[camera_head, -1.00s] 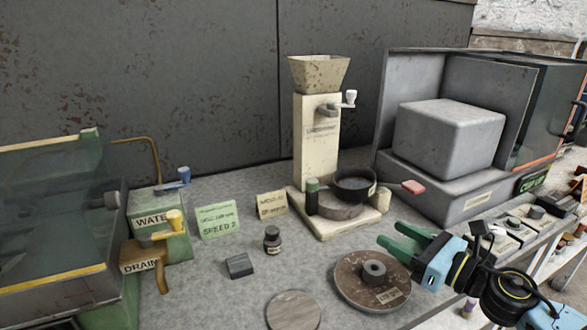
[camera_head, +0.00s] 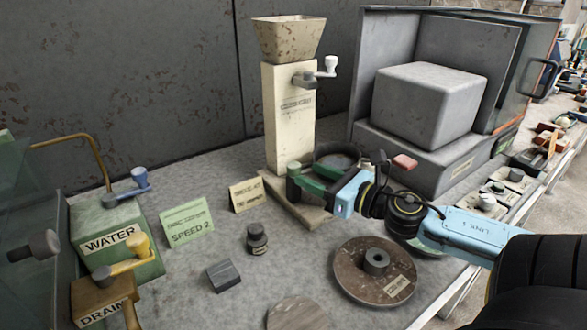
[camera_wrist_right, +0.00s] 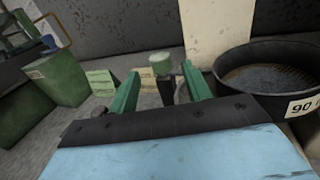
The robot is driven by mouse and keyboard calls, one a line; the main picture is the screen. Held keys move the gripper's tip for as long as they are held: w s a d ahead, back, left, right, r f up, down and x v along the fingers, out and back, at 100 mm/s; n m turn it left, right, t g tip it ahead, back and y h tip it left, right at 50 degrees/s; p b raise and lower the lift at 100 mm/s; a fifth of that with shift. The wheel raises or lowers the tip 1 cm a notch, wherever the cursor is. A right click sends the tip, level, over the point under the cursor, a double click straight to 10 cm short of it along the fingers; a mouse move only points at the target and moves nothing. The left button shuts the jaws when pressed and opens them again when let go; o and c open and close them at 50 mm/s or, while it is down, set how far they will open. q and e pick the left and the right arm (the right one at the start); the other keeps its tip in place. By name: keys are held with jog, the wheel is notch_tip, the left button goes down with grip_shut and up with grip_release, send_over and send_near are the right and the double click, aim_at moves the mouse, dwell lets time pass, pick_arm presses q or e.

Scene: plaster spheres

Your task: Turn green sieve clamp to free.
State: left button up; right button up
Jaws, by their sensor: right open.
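The green sieve clamp (camera_head: 293,168), a pale green knob on a dark post, stands at the foot of the cream mill column (camera_head: 287,118). In the right wrist view its knob (camera_wrist_right: 160,61) shows upright between my green fingers. My right gripper (camera_head: 304,178) is open, with its fingers on either side of the clamp; I cannot tell whether they touch it. The black sieve (camera_head: 338,150) sits just right of the clamp, partly behind my gripper. It shows in the wrist view (camera_wrist_right: 265,82) with a "90" label. My left gripper is not in view.
A round brown plate (camera_head: 352,272) and a pale disc (camera_head: 298,313) lie in front. A dark bottle (camera_head: 257,240), a grey block (camera_head: 224,275) and two cards stand left. WATER and DRAIN taps are far left. A grey box (camera_head: 428,103) stands behind my right arm.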

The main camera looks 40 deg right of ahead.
aim_at(299, 169)
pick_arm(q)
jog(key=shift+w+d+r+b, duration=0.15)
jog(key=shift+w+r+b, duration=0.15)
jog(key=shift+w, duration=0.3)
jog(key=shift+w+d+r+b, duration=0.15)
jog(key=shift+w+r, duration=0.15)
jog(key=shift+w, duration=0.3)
pick_arm(e)
jog(key=shift+w+a, duration=0.2)
jog(key=shift+w, duration=0.8)
jog(key=shift+w+a, duration=0.15)
jog(key=shift+w, duration=0.85)
jog(key=shift+w+a, duration=0.2)
jog(key=shift+w, duration=0.8)
jog(key=c, duration=0.9)
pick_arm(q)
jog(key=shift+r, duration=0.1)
pick_arm(e)
jog(key=shift+c, duration=0.2)
